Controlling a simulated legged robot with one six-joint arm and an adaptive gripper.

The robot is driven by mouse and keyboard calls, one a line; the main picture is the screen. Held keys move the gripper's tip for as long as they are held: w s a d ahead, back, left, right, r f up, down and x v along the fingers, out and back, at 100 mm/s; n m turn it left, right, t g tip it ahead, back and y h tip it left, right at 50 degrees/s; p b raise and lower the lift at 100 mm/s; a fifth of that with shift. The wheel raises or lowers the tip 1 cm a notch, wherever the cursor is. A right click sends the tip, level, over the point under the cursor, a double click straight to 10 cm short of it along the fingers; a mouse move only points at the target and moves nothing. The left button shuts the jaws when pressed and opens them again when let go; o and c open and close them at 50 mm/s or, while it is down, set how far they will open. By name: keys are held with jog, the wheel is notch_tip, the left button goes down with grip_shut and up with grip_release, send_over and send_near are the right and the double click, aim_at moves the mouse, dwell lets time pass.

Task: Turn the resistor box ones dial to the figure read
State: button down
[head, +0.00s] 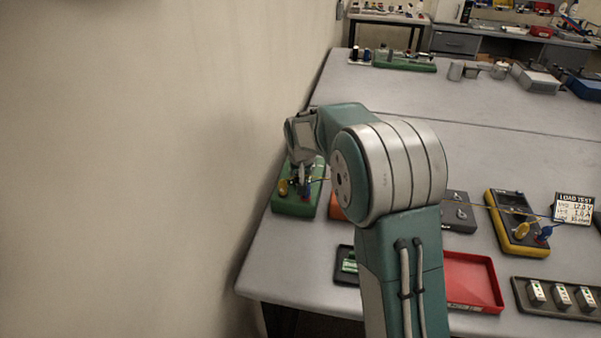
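A green box (285,205) with a yellow post and dark blue parts on top sits at the left edge of the near bench, by the wall. It may be the resistor box; no dial figures can be read. My gripper (301,178) points down right over this box. Its fingertips overlap the parts on the box, so I cannot tell whether it touches or grips a dial. My arm hides the bench centre and most of an orange object (336,208). A small sign headed LOAD TEST (573,208) stands at right, its lines small, seemingly 12.0 V and 1.0 A.
A yellow multimeter (514,222), a grey box (458,212), a red tray (470,282), a dark tray (346,268) and a rack of white modules (557,298) occupy the near bench. The wall (150,170) is close on the left.

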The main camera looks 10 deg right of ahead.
jog(key=m, duration=0.2)
jog(key=m+h, duration=0.1)
jog(key=m, duration=0.1)
jog(key=shift+a+f+m+g+h, duration=0.15)
jog(key=shift+m+g+h, duration=0.15)
jog(key=shift+g, duration=0.1)
jog(key=shift+m+g+h, duration=0.4)
jog(key=shift+m+h, duration=0.1)
jog(key=shift+m, duration=1.5)
jog(key=shift+c, duration=1.9)
grip_release()
jog(key=shift+a, duration=0.1)
jog(key=v, duration=1.2)
jog(key=shift+a, duration=0.2)
jog(key=shift+w, duration=0.1)
